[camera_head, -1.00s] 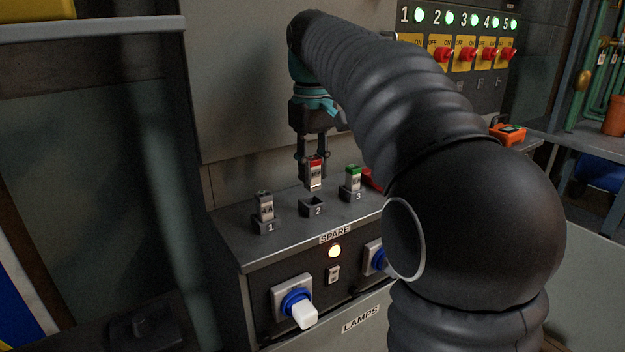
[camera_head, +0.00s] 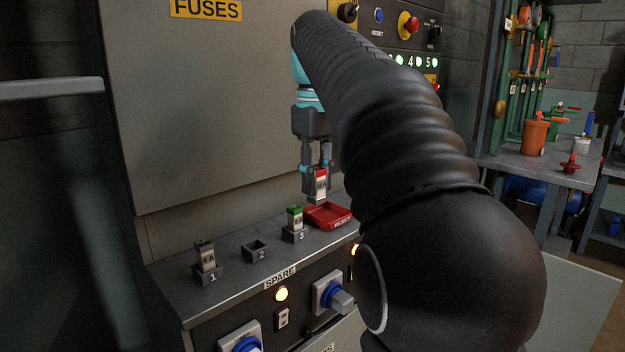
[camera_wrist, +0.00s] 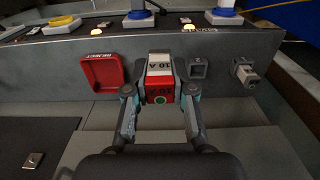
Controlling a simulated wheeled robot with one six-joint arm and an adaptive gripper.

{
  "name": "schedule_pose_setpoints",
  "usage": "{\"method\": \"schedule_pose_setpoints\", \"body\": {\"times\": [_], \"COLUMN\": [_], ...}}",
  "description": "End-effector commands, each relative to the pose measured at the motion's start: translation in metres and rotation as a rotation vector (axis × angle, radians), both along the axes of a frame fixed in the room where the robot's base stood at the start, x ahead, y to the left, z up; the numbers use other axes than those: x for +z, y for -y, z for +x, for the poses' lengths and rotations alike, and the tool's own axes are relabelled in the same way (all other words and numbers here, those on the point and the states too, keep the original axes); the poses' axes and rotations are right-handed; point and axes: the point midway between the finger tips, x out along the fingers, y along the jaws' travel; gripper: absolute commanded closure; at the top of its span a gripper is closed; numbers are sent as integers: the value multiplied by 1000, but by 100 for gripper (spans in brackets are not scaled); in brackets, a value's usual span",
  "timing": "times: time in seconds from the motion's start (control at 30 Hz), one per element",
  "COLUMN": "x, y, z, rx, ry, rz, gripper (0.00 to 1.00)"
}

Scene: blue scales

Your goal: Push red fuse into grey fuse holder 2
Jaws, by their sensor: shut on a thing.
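My gripper (camera_head: 317,172) is shut on the red fuse (camera_head: 320,184), which has a red top and a pale labelled body. It holds the fuse upright above the panel, over the area of holder 3 and the red tray. Grey fuse holder 2 (camera_head: 255,251) is an empty square socket to the left of and below the fuse. In the wrist view, the red fuse (camera_wrist: 160,88) is between the fingers, and the empty holder 2 (camera_wrist: 197,68) is just right of it. Holder 3 is hidden behind the fuse there.
Holder 1 carries a grey fuse (camera_head: 205,257), and holder 3 carries a green-topped fuse (camera_head: 295,218). The red tray (camera_head: 327,216) lies beyond holder 3. A wall panel (camera_head: 200,120) rises behind.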

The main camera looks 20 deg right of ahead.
Motion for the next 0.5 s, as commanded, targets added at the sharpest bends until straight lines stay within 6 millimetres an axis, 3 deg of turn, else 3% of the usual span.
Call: {"method": "schedule_pose_setpoints", "body": {"times": [0.27, 0.5], "x": [-2, -21], "y": [-8, -62], "z": [3, 29], "rx": [21, 138], "ry": [-3, -35], "rz": [1, 5], "gripper": [100, 100]}}
